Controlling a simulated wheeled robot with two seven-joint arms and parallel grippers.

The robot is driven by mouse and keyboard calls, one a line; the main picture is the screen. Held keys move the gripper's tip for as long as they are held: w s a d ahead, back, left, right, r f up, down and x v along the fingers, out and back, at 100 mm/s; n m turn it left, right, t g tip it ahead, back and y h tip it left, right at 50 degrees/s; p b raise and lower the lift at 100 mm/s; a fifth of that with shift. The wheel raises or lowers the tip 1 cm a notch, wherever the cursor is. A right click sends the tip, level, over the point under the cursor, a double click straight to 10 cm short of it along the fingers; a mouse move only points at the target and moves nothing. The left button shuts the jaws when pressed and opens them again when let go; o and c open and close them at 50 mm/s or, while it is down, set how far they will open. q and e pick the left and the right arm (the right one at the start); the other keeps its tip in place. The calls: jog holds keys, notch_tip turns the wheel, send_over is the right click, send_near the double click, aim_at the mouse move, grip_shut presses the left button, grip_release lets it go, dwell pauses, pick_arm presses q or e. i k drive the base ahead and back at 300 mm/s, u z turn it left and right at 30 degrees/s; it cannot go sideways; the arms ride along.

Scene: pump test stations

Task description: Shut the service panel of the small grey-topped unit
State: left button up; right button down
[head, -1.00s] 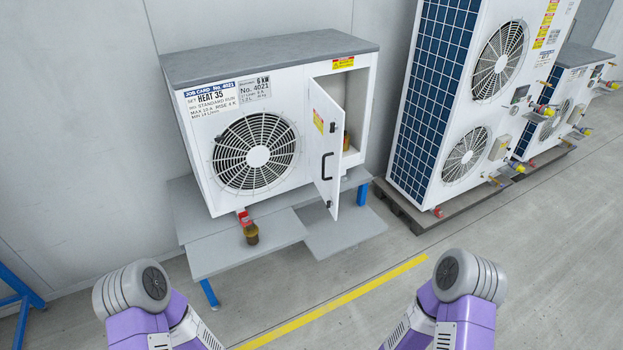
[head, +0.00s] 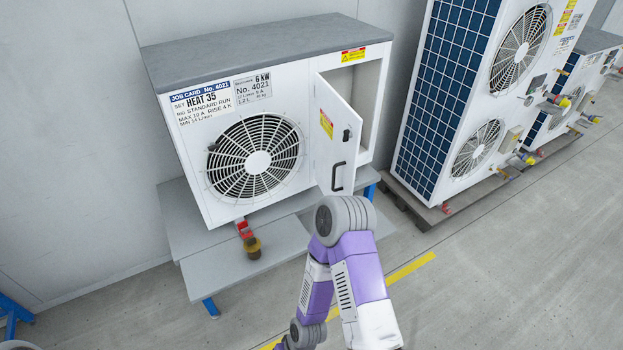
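The small grey-topped unit (head: 265,125) is a white box with a grey lid and a round fan grille, standing on a low grey stand. Its white service panel (head: 338,135) is hinged at its left edge and stands ajar. It has a dark handle and a yellow label. The open bay (head: 368,90) shows above and to the right of it. One arm of mine, apparently the right, rises in front of the panel's lower end; I cannot tell whether it touches. Neither gripper shows. Only a sliver of my other arm shows at the bottom left.
A red and brass fitting (head: 249,240) sticks out below the fan over the stand (head: 190,222). A tall unit with blue fins (head: 440,90) stands on a dark pallet to the right. A yellow line (head: 412,266) crosses the clear floor.

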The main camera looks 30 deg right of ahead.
aim_at(336, 161)
jog(key=z, duration=0.35)
jog(key=i, duration=0.6)
jog(key=z, duration=0.5)
